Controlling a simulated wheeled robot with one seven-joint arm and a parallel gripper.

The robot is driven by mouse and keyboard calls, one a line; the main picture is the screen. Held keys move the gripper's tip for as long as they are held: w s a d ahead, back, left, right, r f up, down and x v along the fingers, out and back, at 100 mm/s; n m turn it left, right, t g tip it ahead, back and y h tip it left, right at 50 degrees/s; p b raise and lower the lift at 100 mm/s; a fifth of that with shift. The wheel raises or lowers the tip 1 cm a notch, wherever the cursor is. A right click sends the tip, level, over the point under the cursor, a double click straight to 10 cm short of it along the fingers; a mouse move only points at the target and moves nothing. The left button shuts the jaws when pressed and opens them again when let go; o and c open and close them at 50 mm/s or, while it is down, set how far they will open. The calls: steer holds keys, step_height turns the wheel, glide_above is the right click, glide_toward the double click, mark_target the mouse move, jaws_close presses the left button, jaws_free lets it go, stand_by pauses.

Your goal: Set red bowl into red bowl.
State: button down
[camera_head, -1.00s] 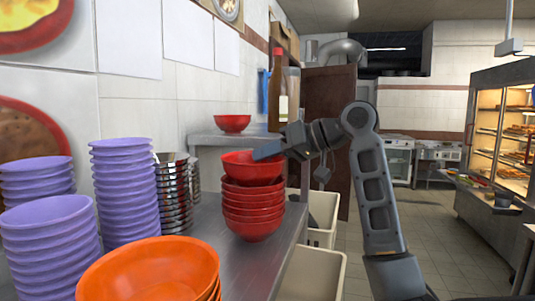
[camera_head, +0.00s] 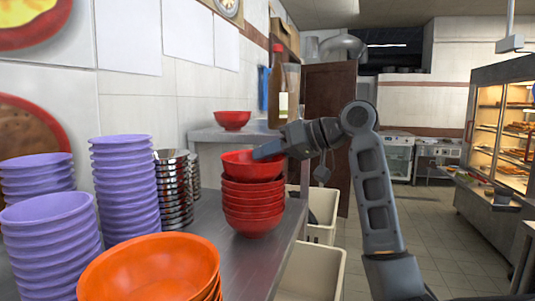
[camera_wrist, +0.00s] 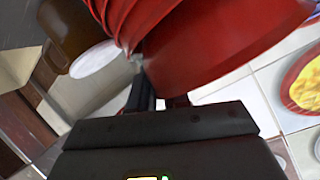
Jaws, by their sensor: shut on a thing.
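A stack of red bowls (camera_head: 254,208) stands on the metal counter, right of the steel cups. One red bowl (camera_head: 250,164) sits at the top of this stack, and my gripper (camera_head: 268,151) is shut on its rim from the right. In the head view the held bowl meets the stack's top bowl, roughly level; whether it is fully seated I cannot tell. In the wrist view the held bowl (camera_wrist: 215,45) fills the upper middle, with the stacked rims (camera_wrist: 125,20) beside it. The fingertips are partly hidden by the bowl.
Purple bowl stacks (camera_head: 125,190), steel cups (camera_head: 172,190) and orange bowls (camera_head: 150,268) crowd the counter's left and front. Another red bowl (camera_head: 232,120) sits on a raised shelf (camera_head: 210,136) behind, near a bottle (camera_head: 278,90). Pale bins (camera_head: 312,272) stand right of the counter (camera_head: 235,270).

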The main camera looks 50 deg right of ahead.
steer(key=c, duration=1)
jaws_free()
steer(key=shift+b+v, duration=0.55)
steer(key=shift+v, duration=3.35)
steer(key=shift+d+f, duration=0.1)
steer(key=shift+f, duration=0.05)
